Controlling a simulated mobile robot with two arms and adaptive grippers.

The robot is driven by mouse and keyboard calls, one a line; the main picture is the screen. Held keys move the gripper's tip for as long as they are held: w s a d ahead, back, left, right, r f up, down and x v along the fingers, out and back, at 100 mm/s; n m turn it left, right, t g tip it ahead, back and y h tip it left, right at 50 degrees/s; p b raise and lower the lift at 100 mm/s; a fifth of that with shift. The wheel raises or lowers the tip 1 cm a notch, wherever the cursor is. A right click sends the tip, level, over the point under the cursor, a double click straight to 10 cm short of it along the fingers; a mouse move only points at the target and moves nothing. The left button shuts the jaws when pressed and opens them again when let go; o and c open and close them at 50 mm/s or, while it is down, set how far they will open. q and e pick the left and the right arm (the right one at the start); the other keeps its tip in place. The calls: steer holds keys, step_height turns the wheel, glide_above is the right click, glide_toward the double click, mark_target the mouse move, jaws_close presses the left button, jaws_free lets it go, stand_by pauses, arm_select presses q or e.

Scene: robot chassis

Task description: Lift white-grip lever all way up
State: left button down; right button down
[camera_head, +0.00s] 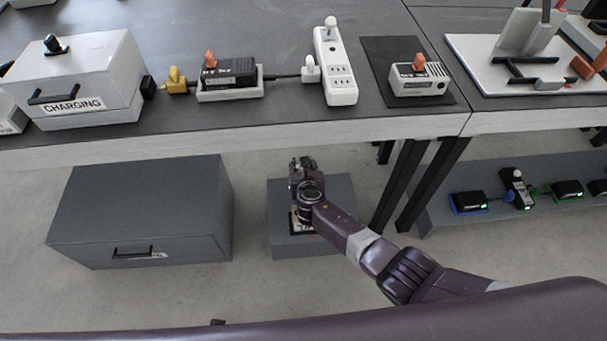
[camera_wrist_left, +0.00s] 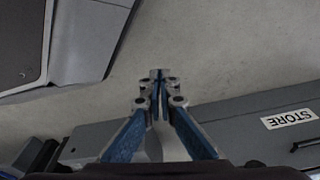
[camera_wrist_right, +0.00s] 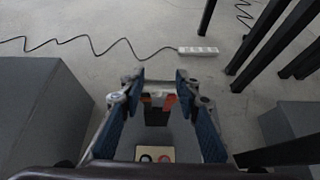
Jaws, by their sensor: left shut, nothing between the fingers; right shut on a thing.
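In the right wrist view my right gripper (camera_wrist_right: 157,82) is shut on the white grip (camera_wrist_right: 157,97) of the lever, which lies crosswise between the fingers. Red parts and a dark stem show just beside and below the grip. Below is a pale panel (camera_wrist_right: 155,154) with a red and a dark round part. In the head view my right gripper (camera_head: 301,166) is over the low grey box (camera_head: 342,195), and my wrist hides most of the lever and panel. My left gripper (camera_wrist_left: 158,78) is shut and empty, seen only in the left wrist view.
A large grey cabinet (camera_head: 142,205) stands left of the low box. The dark table (camera_head: 288,60) above holds a white CHARGING box (camera_head: 85,85), a power strip (camera_head: 343,92) and small devices. Table legs (camera_head: 402,185) stand to the right. A power strip (camera_wrist_right: 198,50) lies on the floor.

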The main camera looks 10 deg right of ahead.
steer(key=shift+w+r, duration=0.3)
steer(key=shift+w, duration=0.25)
steer(key=shift+w+r, duration=0.25)
steer(key=shift+w, duration=0.25)
arm_select(q)
steer(key=shift+w+d+r, duration=0.1)
steer(key=shift+w+r, duration=0.35)
steer(key=shift+r, duration=0.25)
arm_select(e)
steer(key=shift+w+r, duration=0.2)
steer(key=shift+w, duration=0.35)
steer(key=c, duration=1.6)
jaws_free()
steer(key=shift+o, duration=0.8)
steer(key=shift+f, duration=0.25)
arm_select(q)
steer(key=shift+w, duration=0.2)
arm_select(e)
steer(key=v, duration=1.2)
